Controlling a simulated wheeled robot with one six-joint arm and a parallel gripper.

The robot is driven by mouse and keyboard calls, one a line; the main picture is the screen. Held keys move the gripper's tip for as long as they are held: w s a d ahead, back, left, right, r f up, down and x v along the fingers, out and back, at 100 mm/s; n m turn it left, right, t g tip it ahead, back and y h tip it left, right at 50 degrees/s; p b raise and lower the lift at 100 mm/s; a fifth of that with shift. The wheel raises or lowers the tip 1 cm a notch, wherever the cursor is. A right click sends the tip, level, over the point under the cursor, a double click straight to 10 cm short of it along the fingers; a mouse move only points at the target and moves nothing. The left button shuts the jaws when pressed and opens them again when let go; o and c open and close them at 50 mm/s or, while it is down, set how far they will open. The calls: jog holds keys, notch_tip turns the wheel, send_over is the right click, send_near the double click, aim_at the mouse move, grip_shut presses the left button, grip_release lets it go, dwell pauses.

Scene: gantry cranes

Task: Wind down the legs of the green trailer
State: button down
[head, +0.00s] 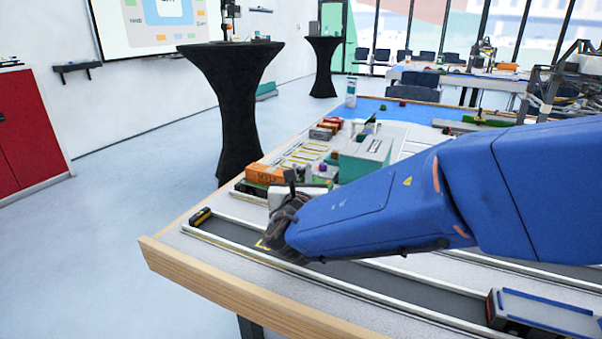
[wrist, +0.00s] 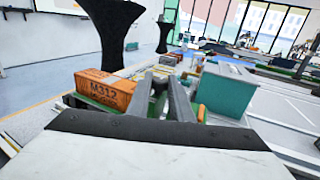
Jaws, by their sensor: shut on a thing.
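A green flat edge, likely the green trailer (wrist: 95,103), shows in the wrist view under an orange container (wrist: 105,90) marked M312. The orange container also shows in the head view (head: 264,174). My gripper (wrist: 165,84) is just right of the container, its grey fingers close together. It is shut on a small part that the fingers hide. In the head view my gripper (head: 287,208) is low over the table's near side, partly behind my blue arm. The trailer's legs and any crank cannot be made out.
A teal box with a grey top (head: 362,160) stands right of my gripper. A dark lane with white rails (head: 370,282) runs along the front, with a blue-edged vehicle (head: 545,313) at right. A wooden edge (head: 240,290) bounds the table. Several small blocks stand behind.

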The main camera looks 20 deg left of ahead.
jog(key=shift+a+h, duration=0.1)
jog(key=shift+h, duration=0.4)
jog(key=m+h, duration=0.3)
jog(key=h, duration=0.1)
jog(key=shift+s+a+t, duration=0.1)
jog(key=shift+a+t, duration=0.2)
jog(key=shift+t, duration=0.1)
jog(key=m+h, duration=0.1)
jog(key=h, duration=0.1)
jog(key=m+h, duration=0.2)
jog(key=h, duration=0.1)
jog(key=shift+a+f+m+g+h, duration=0.1)
jog(key=shift+a+m+g+h, duration=0.2)
jog(key=m+g+h, duration=0.1)
jog(key=h, duration=0.1)
jog(key=m+g+h, duration=0.1)
jog(key=m+h, duration=0.1)
jog(key=m+g+h, duration=0.1)
jog(key=h, duration=0.1)
jog(key=shift+w+a, duration=0.3)
jog(key=shift+w+m+g+h, duration=0.1)
jog(key=shift+m+g+h, duration=1.3)
jog(key=shift+m+g, duration=0.3)
jog(key=c, duration=1.6)
grip_release()
jog(key=shift+o, duration=0.2)
jog(key=shift+a, duration=0.1)
